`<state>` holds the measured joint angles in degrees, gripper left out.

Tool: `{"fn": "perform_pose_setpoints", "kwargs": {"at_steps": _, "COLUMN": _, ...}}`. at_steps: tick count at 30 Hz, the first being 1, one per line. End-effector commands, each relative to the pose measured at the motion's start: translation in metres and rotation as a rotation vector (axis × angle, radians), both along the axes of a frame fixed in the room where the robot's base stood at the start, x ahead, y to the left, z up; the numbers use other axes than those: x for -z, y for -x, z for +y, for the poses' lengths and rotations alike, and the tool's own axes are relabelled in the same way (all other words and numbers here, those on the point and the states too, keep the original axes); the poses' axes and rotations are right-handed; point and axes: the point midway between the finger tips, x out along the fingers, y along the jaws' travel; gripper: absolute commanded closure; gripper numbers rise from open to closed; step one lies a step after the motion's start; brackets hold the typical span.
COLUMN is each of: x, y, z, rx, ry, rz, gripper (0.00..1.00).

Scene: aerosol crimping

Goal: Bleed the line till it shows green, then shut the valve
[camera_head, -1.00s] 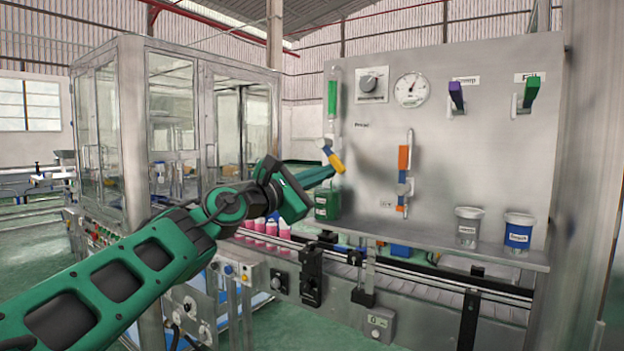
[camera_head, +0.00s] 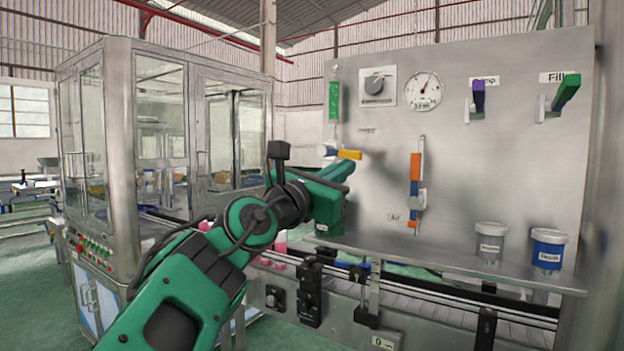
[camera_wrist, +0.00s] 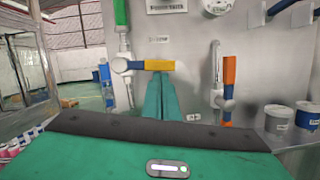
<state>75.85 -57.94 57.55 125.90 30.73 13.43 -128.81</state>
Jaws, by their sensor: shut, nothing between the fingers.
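The bleed valve has a yellow handle (camera_head: 350,154) that lies about level, pointing right, across the vertical line; its blue-and-white body (camera_head: 327,150) is at the left. The handle also shows level in the wrist view (camera_wrist: 160,65). Above it, the sight tube (camera_head: 334,101) shows green, also in the wrist view (camera_wrist: 121,12). My gripper (camera_wrist: 159,78) is shut and empty, its teal fingertips just below the yellow handle; I cannot tell whether they touch it.
The panel holds a grey knob (camera_head: 376,85), a gauge (camera_head: 422,91), an orange-and-blue valve (camera_head: 415,180), and purple (camera_head: 479,96) and green (camera_head: 567,92) levers. Two cups, grey (camera_head: 490,243) and blue (camera_head: 548,250), stand on the shelf. A glass-walled machine (camera_head: 160,140) stands left.

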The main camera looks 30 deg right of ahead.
Motion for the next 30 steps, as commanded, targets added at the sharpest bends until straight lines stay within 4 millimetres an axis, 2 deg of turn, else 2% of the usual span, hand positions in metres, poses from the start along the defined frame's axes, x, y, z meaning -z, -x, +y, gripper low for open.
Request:
{"fn": "perform_pose_setpoints", "kwargs": {"at_steps": 23, "x": -0.005, "y": 0.002, "z": 0.002, "rx": -0.006, "ry": -0.001, "rz": -0.003, "gripper": 1.0}}
{"fn": "perform_pose_setpoints", "kwargs": {"at_steps": 26, "x": -0.002, "y": 0.002, "z": 0.003, "rx": -0.006, "ry": -0.001, "rz": -0.003, "gripper": 1.0}}
{"fn": "perform_pose_setpoints", "kwargs": {"at_steps": 30, "x": 0.012, "y": 0.001, "z": 0.005, "rx": -0.008, "ry": 0.0, "rz": 0.0, "gripper": 1.0}}
